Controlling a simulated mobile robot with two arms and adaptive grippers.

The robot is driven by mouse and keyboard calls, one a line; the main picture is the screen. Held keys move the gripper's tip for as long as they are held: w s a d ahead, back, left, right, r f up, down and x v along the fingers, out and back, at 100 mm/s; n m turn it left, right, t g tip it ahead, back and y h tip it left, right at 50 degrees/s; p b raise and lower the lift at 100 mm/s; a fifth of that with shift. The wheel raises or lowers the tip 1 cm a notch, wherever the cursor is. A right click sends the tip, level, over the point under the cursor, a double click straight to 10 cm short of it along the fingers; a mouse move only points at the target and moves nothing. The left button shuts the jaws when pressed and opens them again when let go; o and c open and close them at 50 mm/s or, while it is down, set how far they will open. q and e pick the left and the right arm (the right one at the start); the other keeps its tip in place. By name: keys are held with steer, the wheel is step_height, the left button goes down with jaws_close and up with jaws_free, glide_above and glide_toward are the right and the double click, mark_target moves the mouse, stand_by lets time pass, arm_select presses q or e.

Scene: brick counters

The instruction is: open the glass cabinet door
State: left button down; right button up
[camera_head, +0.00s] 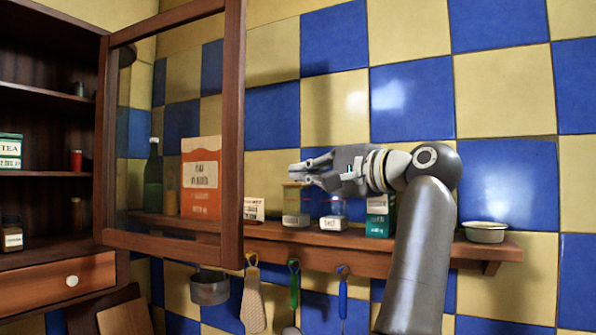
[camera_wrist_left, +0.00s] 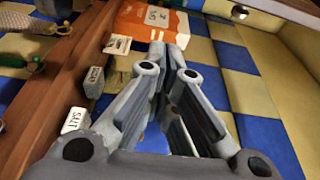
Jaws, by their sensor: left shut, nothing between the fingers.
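The cabinet's glass door (camera_head: 232,130) has a brown wooden frame and stands swung open, out from the cabinet (camera_head: 50,95) at the left. The wall and shelf items show through its pane. My left gripper (camera_head: 296,174) is to the right of the door's free edge in the head view, pointing left, with a visible gap between. In the left wrist view, its fingers (camera_wrist_left: 166,48) are close together, with nothing seen held. My right gripper is in neither view.
A wall shelf (camera_head: 320,238) holds an orange box (camera_head: 201,178), a green bottle (camera_head: 153,178), small jars and a bowl (camera_head: 485,232). A drawer (camera_head: 55,285) with a white knob is under the cabinet.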

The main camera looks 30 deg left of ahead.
arm_select(q)
steer(key=s+a+p, duration=0.2)
steer(key=a+p, duration=0.1)
steer(key=a, duration=0.6)
steer(key=shift+s+a, duration=0.25)
